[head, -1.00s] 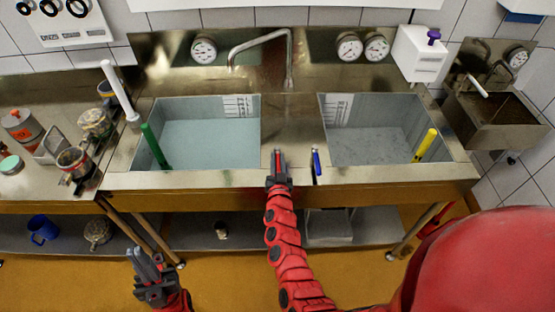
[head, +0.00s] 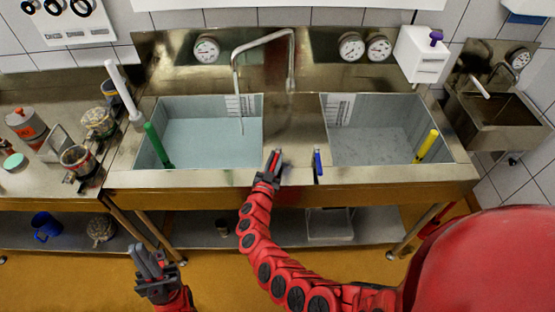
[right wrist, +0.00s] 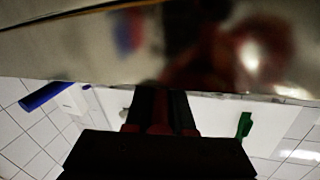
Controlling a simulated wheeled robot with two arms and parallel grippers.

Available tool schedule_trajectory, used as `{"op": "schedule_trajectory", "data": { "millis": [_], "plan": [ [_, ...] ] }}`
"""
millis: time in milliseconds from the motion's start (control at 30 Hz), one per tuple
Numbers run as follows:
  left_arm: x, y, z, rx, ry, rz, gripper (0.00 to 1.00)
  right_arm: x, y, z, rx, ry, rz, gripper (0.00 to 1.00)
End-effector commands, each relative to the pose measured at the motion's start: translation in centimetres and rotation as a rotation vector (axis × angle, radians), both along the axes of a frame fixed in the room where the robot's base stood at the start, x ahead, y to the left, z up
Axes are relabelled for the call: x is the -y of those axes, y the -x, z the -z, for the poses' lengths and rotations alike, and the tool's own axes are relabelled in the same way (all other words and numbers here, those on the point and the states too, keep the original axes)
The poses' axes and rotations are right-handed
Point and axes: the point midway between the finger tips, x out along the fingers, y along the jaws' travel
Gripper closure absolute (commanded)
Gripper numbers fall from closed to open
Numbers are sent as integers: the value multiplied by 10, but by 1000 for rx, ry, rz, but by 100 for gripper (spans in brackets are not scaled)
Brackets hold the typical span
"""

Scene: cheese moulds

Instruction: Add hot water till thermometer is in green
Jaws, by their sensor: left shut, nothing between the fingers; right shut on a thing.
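A steel double sink has a left basin (head: 212,150) with pale blue water and a right basin (head: 378,140). A spout (head: 264,40) bends over the left basin, and a thin stream (head: 240,110) falls from it into the water. A round dial (head: 206,50) is on the backsplash above the left basin; its reading is too small to tell. My right gripper (head: 273,163) is shut on the red tap lever (head: 275,162), between the basins. In the right wrist view its fingers (right wrist: 160,110) reach to the steel. The blue lever (head: 317,163) stands beside it. My left gripper (head: 150,264) is shut and empty, below the counter's front.
A green stick (head: 157,145) stands in the left basin and a yellow one (head: 426,146) in the right. Two more dials (head: 351,46) hang above the right basin. A white upright tube (head: 122,92) and several pots (head: 98,122) stand left of the sink.

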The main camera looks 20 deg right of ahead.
Motion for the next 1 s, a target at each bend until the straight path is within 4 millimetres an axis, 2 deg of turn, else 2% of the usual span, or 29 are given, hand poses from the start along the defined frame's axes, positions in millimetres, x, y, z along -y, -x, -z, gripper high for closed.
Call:
{"op": "schedule_trajectory", "data": {
  "millis": [33,400,600,1000],
  "plan": [
    [0,0,12,0,0,0,100,-1,-3,4,4,-1,27,100],
    [0,0,59,0,0,0,100,-4,-4,4,5,1,202,100],
    [0,0,68,0,0,0,100,-3,-4,1,6,2,244,100],
    [0,0,68,0,0,0,100,-4,-4,-1,3,0,252,100]
  ]
}}
